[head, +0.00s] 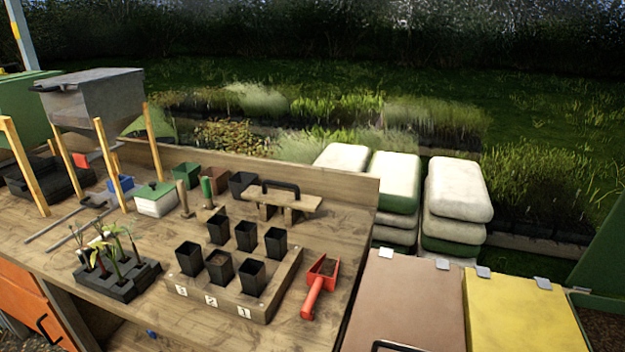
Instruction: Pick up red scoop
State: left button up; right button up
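The red scoop (318,284) lies on the wooden bench (185,325) near its right edge, just right of the wooden pot block. Its handle points toward the front of the bench, and its open bowl faces up with brown material in it, apparently soil. Nothing is touching it from above. Neither of my grippers shows in the head view.
The wooden block (262,308) holds several black pots. A dark tray with seedlings (118,284) stands to its left, and a wooden piece with a black handle (284,203) behind. Brown (410,305) and yellow (525,310) lidded bins stand right of the bench.

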aim_at(320, 282)
jog(key=z, duration=1)
jog(key=k+j+z, duration=0.25)
jog(key=j, duration=0.15)
jog(key=k+j+z, duration=0.25)
jog(key=j, duration=0.15)
jog(key=k+j+z, duration=0.2)
jog(key=j, duration=0.2)
jog(key=i, duration=0.05)
